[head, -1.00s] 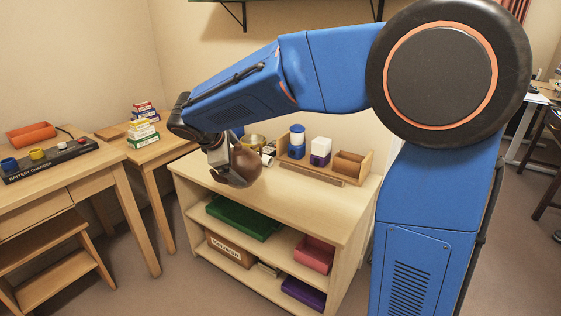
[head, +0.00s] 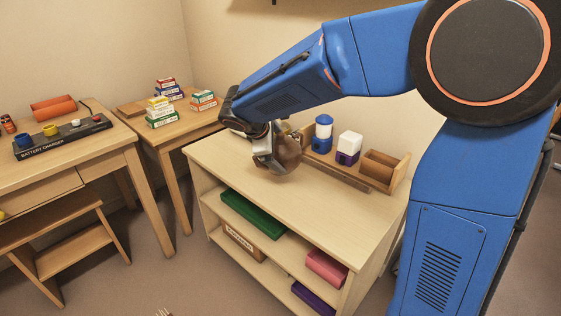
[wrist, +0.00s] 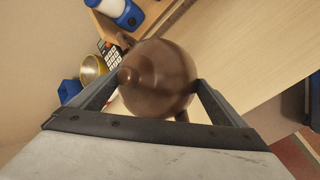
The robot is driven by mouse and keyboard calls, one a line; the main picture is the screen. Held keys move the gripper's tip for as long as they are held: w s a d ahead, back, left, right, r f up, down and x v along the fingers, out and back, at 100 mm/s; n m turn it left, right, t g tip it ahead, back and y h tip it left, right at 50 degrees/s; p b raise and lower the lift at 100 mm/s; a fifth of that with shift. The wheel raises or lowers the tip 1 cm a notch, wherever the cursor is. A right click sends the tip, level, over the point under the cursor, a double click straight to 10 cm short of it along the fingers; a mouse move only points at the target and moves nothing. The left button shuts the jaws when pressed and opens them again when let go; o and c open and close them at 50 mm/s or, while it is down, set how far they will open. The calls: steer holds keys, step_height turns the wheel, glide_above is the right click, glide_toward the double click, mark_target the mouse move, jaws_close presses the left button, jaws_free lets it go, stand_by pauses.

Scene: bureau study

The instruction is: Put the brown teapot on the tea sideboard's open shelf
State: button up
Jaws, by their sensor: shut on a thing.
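The brown teapot (head: 287,152) is in my gripper (head: 270,164), over the top of the pale wooden sideboard (head: 240,173). In the wrist view the round teapot (wrist: 158,78) sits between the two fingers of my gripper (wrist: 160,98), which are shut on it. In the head view the gripper hides part of the teapot. I cannot tell whether its base touches the top. The sideboard's front is open, with an upper shelf holding a green box (head: 253,214) at left and a pink box (head: 327,267) at right. Bare shelf shows between them.
A cardboard box (head: 243,243) and a purple box (head: 312,297) are on the lower shelf. A desk with a battery charger (head: 62,136) stands at left.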

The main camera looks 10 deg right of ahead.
mark_target(278, 160)
steer(key=shift+f, duration=2.2)
steer(key=o, duration=1.4)
steer(key=shift+a, duration=0.1)
steer(key=v, duration=1.2)
steer(key=shift+s, duration=0.1)
steer(key=s+d+m+g+y, duration=0.1)
steer(key=s+d+m, duration=0.2)
steer(key=s+d, duration=0.5)
steer(key=s+d+f+m+y, duration=0.1)
steer(key=s+d+m, duration=0.2)
steer(key=s, duration=0.4)
steer(key=s+d+f+m+y, duration=0.2)
steer(key=s+d+m, duration=0.2)
steer(key=s, duration=0.4)
steer(key=s+d+f+m+y, duration=0.1)
steer(key=s+d+f+m, duration=0.1)
steer(key=s+d+m, duration=0.2)
steer(key=shift+s+d+m+y, duration=0.1)
steer(key=shift+s+m+y, duration=0.25)
steer(key=shift+s, duration=1.35)
